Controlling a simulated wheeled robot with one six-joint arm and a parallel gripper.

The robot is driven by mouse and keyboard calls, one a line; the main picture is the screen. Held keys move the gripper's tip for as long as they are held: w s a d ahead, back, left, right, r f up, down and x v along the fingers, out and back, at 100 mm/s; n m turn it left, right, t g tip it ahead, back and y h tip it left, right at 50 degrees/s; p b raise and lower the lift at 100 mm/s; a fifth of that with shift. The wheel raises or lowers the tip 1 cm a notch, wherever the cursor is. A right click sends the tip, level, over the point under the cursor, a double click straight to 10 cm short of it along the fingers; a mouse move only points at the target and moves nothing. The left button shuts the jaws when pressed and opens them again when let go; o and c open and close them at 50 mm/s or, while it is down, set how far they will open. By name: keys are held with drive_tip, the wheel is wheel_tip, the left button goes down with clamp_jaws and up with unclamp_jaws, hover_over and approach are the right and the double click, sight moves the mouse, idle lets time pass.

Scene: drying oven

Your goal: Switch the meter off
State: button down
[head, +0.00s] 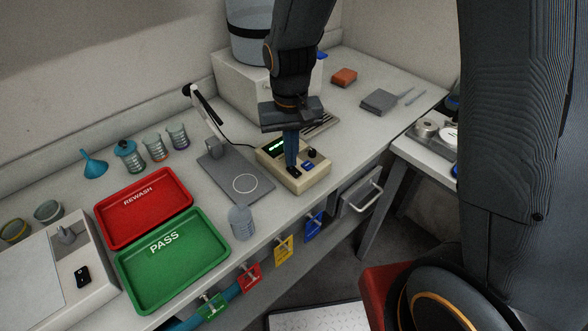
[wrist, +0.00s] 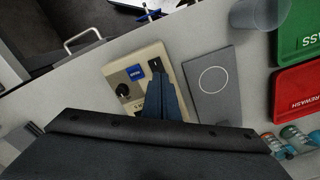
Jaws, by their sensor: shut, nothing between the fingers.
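The meter (head: 312,180) is a beige box on the bench with a dark display showing green digits, a dark knob, a blue button and a small black rocker switch. In the wrist view the meter (wrist: 116,79) shows its knob, blue button and black switch (wrist: 155,63). My gripper (head: 292,168) points down over the meter, shut and empty. In the wrist view its fingertips (wrist: 157,76) are right beside the black switch. I cannot tell whether they touch it. The fingers and palm hide part of the meter, including the display in the wrist view.
A grey plate with a white ring (head: 262,197) and a stand lies left of the meter. A clear beaker (head: 241,222) stands near the front edge. Red (head: 118,238) and green (head: 138,302) trays lie further left. A white box with a bucket stands behind. The bench right of the meter is mostly clear.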

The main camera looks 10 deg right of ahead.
drive_tip(key=shift+f+b, duration=0.35)
drive_tip(key=shift+f, duration=0.35)
idle(0.4)
drive_tip(key=shift+r, duration=0.15)
wheel_tip(320, 180, up, 7)
drive_tip(key=p, duration=0.6)
idle(0.6)
drive_tip(key=s+d+b, duration=0.3)
drive_tip(key=d, duration=0.3)
drive_tip(key=s+d+f+t+b, duration=0.1)
drive_tip(key=s+d+b, duration=0.3)
drive_tip(key=d, duration=0.2)
drive_tip(key=shift+s+d+f+m, duration=0.2)
drive_tip(key=shift+d+f+m, duration=0.1)
drive_tip(key=shift+m, duration=0.1)
